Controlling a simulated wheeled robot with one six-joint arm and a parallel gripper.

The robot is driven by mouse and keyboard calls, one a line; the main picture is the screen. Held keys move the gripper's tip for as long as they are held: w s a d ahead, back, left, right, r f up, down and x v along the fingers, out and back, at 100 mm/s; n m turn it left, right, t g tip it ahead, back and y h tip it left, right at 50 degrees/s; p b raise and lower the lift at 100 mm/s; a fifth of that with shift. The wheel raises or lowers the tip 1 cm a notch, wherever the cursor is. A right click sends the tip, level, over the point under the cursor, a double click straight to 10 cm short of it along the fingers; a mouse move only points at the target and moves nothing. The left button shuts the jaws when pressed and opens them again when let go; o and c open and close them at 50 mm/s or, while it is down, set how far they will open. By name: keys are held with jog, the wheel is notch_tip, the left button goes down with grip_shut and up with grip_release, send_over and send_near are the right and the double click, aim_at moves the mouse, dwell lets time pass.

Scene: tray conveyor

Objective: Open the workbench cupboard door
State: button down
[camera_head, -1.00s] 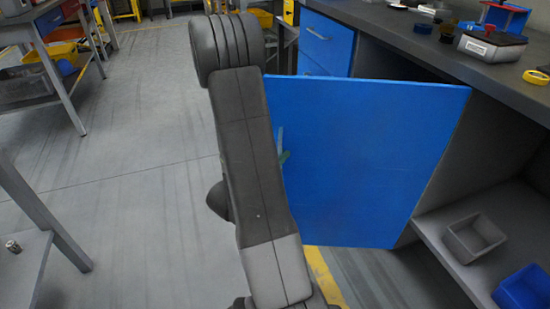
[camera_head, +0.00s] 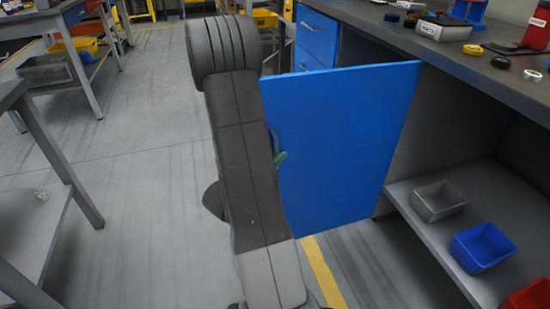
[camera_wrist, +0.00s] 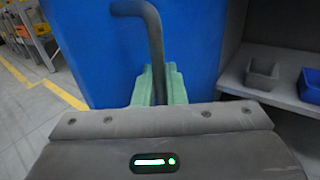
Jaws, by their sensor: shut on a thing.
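The blue cupboard door (camera_head: 345,145) stands swung out from the workbench, its inside shelf space exposed to the right. In the wrist view the door (camera_wrist: 205,50) fills the upper middle, with a dark bent bar handle (camera_wrist: 153,40) on it. My gripper (camera_wrist: 158,85) has green fingers closed around the lower part of this handle.
The open cupboard holds a shelf (camera_head: 415,210) with a grey bin (camera_head: 438,202), a blue bin (camera_head: 482,246) and a red bin (camera_head: 528,298). The workbench top (camera_head: 440,45) carries tape rolls and small devices. Another table (camera_head: 45,200) stands at left. Floor between is clear.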

jog(key=shift+s+d, duration=0.15)
jog(key=shift+s, duration=0.05)
jog(key=c, duration=1.7)
grip_release()
jog(key=shift+p+v, duration=1.3)
jog(key=shift+v, duration=5.6)
jog(key=shift+b+x, duration=1.2)
jog(key=shift+x, duration=5)
